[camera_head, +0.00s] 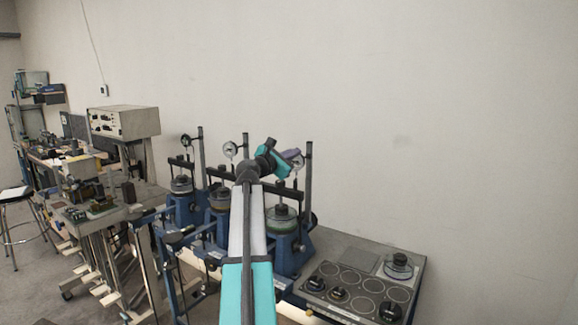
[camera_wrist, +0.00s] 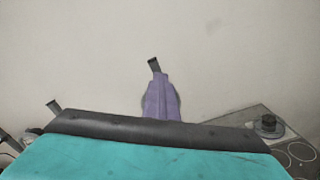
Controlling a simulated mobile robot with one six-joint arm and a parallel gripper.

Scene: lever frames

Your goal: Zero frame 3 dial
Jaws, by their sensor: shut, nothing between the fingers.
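Three blue lever frames stand in a row along the wall, each with an upright post and a round dial. The nearest one, at the right, has its dial (camera_head: 299,163) mostly hidden behind my gripper (camera_head: 293,155). Its post (camera_head: 308,165) rises just right of the gripper. A thin rim of the dial shows around the fingers. I cannot tell whether they touch it, and its needle is hidden. The middle dial (camera_head: 230,149) and far dial (camera_head: 186,140) are clear of me.
A grey table (camera_head: 345,254) at the right holds several round plates, dark knobs and a weighing dish (camera_head: 398,266). A cream instrument box (camera_head: 124,122) and cluttered benches stand at the left. The wall behind the frames is bare.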

